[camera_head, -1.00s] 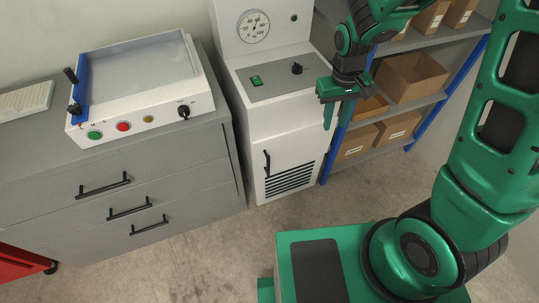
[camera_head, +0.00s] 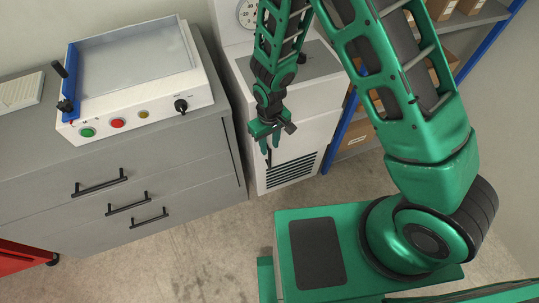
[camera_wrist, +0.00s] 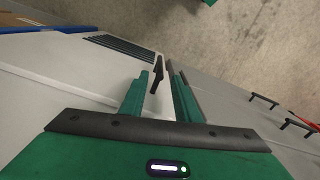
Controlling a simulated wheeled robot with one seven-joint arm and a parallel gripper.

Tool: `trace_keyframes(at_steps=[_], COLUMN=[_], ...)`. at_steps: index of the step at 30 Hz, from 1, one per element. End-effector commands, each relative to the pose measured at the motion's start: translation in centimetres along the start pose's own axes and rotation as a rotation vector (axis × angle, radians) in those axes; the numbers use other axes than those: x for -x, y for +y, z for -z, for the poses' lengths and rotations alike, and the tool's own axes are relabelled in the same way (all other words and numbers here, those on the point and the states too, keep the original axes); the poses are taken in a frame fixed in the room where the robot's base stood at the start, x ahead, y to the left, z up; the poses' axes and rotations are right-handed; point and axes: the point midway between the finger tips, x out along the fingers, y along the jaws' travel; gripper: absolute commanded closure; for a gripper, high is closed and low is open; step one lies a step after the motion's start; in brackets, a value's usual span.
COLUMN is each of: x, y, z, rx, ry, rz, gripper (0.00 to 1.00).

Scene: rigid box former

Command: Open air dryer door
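The air dryer is a white cabinet (camera_head: 308,128) with a round gauge (camera_head: 248,13) on its upper part, partly hidden by my arm. Its lower door has a black vertical handle (camera_head: 268,159) and dark vent slots, and looks shut. My green gripper (camera_head: 268,147) is at the door's upper left, in front of the handle and covering most of it. In the wrist view the two fingers (camera_wrist: 160,78) are apart, and the handle (camera_wrist: 157,76) shows between them near the tips. I see no finger closed on it.
A grey drawer cabinet (camera_head: 160,180) with black handles stands left of the dryer, carrying a white control box (camera_head: 140,119). A shelf (camera_head: 475,20) with cardboard boxes stands to the right. Concrete floor (camera_head: 215,240) in front of the dryer is clear up to my green base.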

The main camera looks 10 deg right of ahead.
Motion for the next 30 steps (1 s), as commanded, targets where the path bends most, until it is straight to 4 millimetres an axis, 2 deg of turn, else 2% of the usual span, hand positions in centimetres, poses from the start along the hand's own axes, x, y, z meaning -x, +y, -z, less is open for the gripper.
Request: trace_keyframes(at_steps=[6, 15, 21, 29, 30], x=[-3.6, -7.2, -8.0, -8.1, -8.1], y=[0.1, 0.2, 0.2, 0.2, 0.2], z=[-0.2, -0.1, -0.1, -0.1, -0.1], rx=[-0.002, -0.004, -0.004, -0.004, -0.003], ry=[-0.005, -0.003, 0.000, 0.000, 0.000], rz=[-0.001, -0.001, 0.000, 0.000, 0.000], gripper=[0.71, 0.71, 0.71, 0.71, 0.78])
